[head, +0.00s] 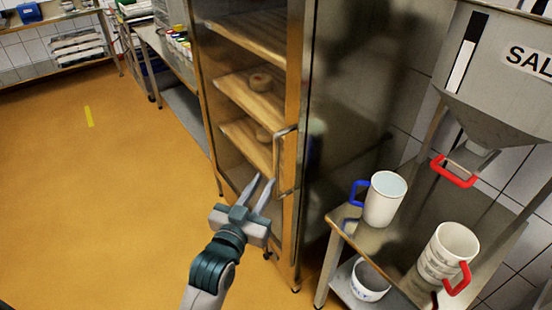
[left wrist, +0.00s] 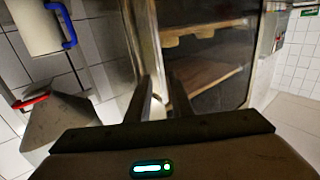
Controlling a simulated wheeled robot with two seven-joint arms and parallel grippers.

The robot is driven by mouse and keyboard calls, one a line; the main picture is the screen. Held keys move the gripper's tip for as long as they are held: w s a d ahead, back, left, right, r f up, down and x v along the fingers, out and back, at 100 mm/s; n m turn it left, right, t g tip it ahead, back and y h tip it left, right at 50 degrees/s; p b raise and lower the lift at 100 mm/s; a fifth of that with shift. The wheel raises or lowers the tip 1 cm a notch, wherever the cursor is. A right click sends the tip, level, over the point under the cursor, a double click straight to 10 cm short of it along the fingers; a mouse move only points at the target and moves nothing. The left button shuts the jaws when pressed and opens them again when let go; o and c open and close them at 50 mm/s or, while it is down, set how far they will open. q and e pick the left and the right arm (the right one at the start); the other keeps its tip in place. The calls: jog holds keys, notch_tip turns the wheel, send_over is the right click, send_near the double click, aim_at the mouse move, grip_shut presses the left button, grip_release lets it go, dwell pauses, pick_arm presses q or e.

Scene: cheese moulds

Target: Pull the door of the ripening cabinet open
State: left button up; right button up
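The ripening cabinet (head: 340,110) stands at the centre of the head view, with its glass-fronted door (head: 292,225) facing left. The door looks shut. A pale upright bar handle (head: 280,165) is on the door near its right edge. My left gripper (head: 264,181) is in front of the lower door, with its fingertips just left of the handle's lower end. Its two fingers are apart and seem empty. My right gripper is not in view.
Wooden shelves (head: 250,88) inside hold round cheeses. Right of the cabinet, a steel table (head: 345,222) bears white mugs (head: 384,200) with coloured handles, below a salt hopper (head: 480,75). A bench (head: 168,57) stands behind.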

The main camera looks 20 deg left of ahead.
aim_at(275, 164)
pick_arm(q)
jog(key=w, duration=0.2)
jog(key=w+p, duration=0.1)
jog(key=w, duration=0.5)
jog(key=shift+w+d+p, duration=0.15)
jog(key=shift+d+p, duration=0.1)
jog(key=shift+p, duration=0.15)
jog(key=shift+w, duration=0.55)
grip_shut()
